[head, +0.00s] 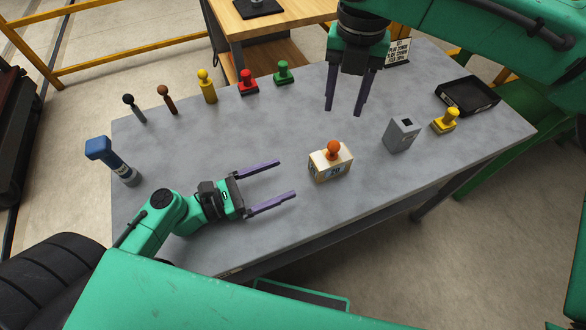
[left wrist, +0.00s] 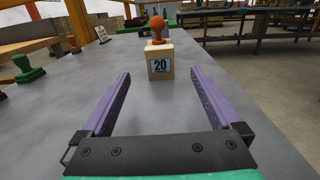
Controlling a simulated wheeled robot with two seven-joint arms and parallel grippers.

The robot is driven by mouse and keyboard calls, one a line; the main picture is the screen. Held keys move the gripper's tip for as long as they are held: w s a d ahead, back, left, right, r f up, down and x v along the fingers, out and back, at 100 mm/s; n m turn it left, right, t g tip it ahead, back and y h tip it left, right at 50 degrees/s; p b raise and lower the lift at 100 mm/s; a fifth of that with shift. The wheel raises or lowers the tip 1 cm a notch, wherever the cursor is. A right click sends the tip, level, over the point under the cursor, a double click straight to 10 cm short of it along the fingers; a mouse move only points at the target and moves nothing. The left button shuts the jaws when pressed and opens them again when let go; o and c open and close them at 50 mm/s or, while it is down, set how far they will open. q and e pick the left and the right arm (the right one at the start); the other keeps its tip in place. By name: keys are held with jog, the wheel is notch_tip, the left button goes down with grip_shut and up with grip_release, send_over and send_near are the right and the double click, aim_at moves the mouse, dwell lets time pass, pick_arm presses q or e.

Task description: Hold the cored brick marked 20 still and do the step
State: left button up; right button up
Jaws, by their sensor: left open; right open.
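The cored brick marked 20 (head: 330,167) is a pale tan block on the grey table, with an orange round-topped piece (head: 334,149) on its top. In the left wrist view the brick (left wrist: 160,66) stands upright ahead, its number label facing me. My left gripper (head: 288,178) is open and low over the table, its purple fingers pointing at the brick, with a gap between. My right gripper (head: 344,110) is open and empty, pointing down above the table behind the brick. How the orange piece sits in the brick's core is hidden.
A grey block with a dark hole (head: 402,134), a yellow stamp (head: 445,121) and a black tray (head: 467,95) stand to the right. Along the back are green (head: 284,73), red (head: 248,82) and yellow (head: 207,86) handled pieces. A blue-topped tool (head: 112,160) stands left.

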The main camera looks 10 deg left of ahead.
aim_at(332, 159)
pick_arm(q)
jog(key=x, duration=1.4)
jog(key=shift+w+d, duration=0.25)
jog(key=c, duration=1.4)
jog(key=shift+o, duration=0.3)
